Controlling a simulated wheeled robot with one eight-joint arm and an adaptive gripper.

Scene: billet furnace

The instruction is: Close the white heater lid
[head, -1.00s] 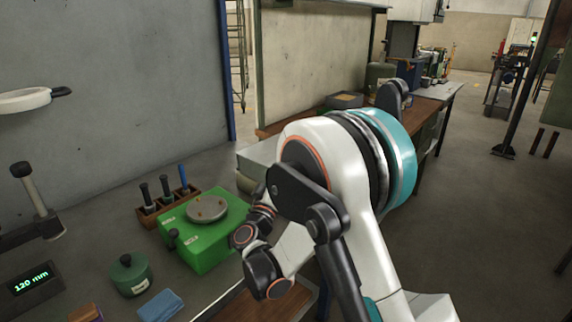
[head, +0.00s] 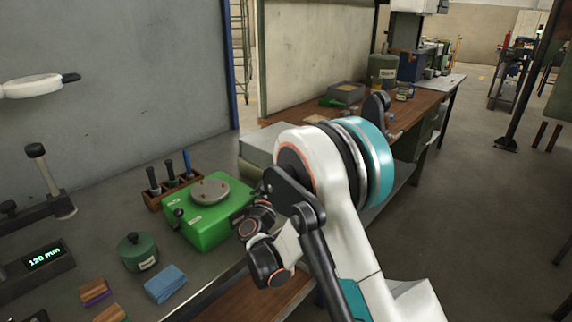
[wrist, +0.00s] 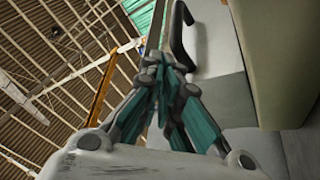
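A pale grey-white box (head: 272,143) with a flat top stands on the bench behind the green device, partly hidden by my arm. It may be the white heater, but I cannot tell for sure, nor how its lid stands. My gripper (wrist: 163,68) shows in the wrist view with its teal fingers drawn together at the tips and nothing visible between them. A dark curved handle (wrist: 179,35) lies just beyond the fingertips beside a pale surface (wrist: 218,62). I cannot tell whether they touch. In the head view the fingers are hidden.
A green device (head: 212,219) with a round metal plate stands left of my arm. A wooden tool rack (head: 165,196), green pot (head: 138,252), blue cloth (head: 165,284) and display (head: 42,258) are on the bench. A wooden-topped bench (head: 415,104) stands behind. The floor at right is open.

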